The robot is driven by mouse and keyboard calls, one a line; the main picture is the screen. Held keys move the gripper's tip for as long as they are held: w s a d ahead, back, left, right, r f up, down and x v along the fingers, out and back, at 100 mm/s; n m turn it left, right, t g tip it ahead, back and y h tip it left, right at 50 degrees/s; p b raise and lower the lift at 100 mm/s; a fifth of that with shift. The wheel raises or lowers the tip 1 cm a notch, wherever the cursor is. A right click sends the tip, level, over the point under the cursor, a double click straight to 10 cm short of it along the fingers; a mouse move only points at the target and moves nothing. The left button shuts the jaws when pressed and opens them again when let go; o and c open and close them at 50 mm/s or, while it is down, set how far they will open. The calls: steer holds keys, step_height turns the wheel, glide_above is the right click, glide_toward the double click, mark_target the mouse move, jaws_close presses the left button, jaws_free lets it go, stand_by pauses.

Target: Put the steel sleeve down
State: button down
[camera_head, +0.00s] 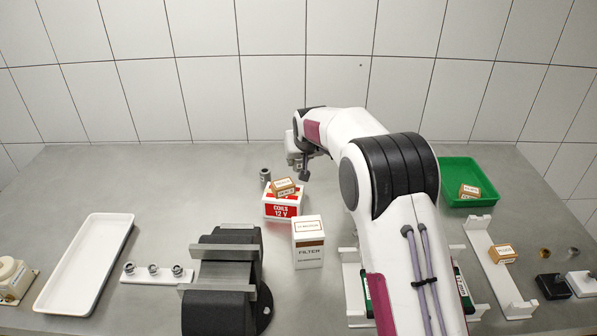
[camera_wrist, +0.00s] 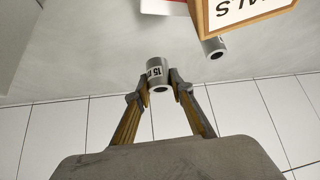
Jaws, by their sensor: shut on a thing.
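My gripper (camera_head: 304,174) is at the back of the table, to the right of and behind the red-and-white box. In the wrist view its two fingers (camera_wrist: 159,88) are shut on a grey steel sleeve (camera_wrist: 157,72) with a white label reading "15". The held sleeve is hard to make out in the head view. I cannot tell whether it touches the table. A second grey sleeve (camera_head: 265,175) stands on the table left of my gripper, behind the red-and-white box. It also shows in the wrist view (camera_wrist: 215,47), apart from the fingers.
A small carton (camera_head: 284,186) lies on the red-and-white COILS box (camera_head: 283,206). A FILTER box (camera_head: 308,243) and a dark vise (camera_head: 222,280) stand nearer. A white tray (camera_head: 85,262) is at left, a green bin (camera_head: 465,170) at right. The back left of the table is clear.

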mark_target(299, 169)
steer(key=shift+f, duration=2.25)
steer(key=shift+f, duration=0.15)
steer(key=c, duration=1.8)
jaws_free()
steer(key=shift+o, duration=0.2)
steer(key=shift+r, duration=0.2)
steer(key=shift+v, duration=0.75)
steer(key=v, duration=1)
steer(key=shift+s, duration=0.2)
